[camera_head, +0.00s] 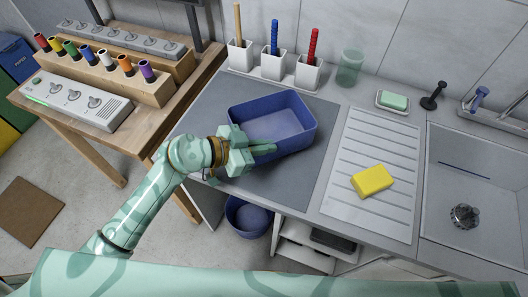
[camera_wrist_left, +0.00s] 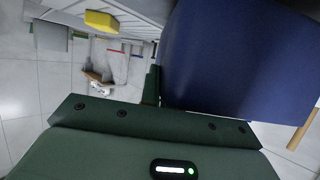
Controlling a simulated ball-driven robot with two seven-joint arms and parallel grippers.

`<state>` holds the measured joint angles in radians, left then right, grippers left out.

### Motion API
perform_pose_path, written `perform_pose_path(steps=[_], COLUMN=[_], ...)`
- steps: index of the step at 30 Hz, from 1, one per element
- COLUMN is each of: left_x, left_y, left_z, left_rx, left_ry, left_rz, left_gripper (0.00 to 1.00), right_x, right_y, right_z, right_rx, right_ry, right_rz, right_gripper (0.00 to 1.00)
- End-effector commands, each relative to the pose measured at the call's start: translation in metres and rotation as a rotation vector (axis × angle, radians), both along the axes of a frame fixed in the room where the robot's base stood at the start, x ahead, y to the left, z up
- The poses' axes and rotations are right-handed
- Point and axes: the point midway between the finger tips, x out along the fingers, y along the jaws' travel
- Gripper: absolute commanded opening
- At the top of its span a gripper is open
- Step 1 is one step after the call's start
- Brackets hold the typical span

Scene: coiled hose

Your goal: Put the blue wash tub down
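The blue wash tub (camera_head: 272,120) is open at the top and looks empty. It is over the grey mat (camera_head: 205,112) on the counter; I cannot tell for sure whether its base touches the mat. My left gripper (camera_head: 264,148) is at the tub's near left wall and looks shut on it. One finger shows across the rim; the other is mostly hidden. In the left wrist view the tub's wall (camera_wrist_left: 235,60) fills the right side, with a dark finger (camera_wrist_left: 152,85) along its edge. My right gripper is in neither view.
A ribbed drainboard (camera_head: 350,150) with a yellow sponge (camera_head: 372,181) and a sink (camera_head: 480,180) are to the right. White holders (camera_head: 272,65) with brushes and a green cup (camera_head: 350,67) stand behind.

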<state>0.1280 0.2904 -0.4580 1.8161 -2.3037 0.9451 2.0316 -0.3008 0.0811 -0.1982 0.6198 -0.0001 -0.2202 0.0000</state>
Motion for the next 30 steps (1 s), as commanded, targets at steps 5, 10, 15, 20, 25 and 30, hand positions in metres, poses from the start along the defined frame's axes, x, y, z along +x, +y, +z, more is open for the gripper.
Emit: perform_pose_path(steps=[5,10,15,20,25,30], left_x=[-0.001,-0.001,-0.001,-0.001,-0.001,-0.011], left_y=[0.001,0.001,0.001,0.001,0.001,0.021], left_z=[-0.023,-0.021,-0.023,-0.023,-0.021,-0.010], left_rx=[0.001,0.001,0.001,0.002,0.001,0.004], left_ry=[0.003,0.003,0.003,0.003,0.003,0.002], left_rz=[0.001,0.001,0.001,0.001,0.001,0.002], left_gripper=[0.00,0.00,0.23,0.25,0.25,0.25], right_x=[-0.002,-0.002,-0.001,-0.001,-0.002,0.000], right_y=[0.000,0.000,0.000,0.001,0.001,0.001], right_z=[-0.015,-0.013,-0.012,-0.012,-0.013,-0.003], right_rx=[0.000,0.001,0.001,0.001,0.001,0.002], right_ry=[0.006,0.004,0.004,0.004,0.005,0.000], right_rz=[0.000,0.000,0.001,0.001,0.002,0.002], right_gripper=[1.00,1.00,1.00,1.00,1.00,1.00])
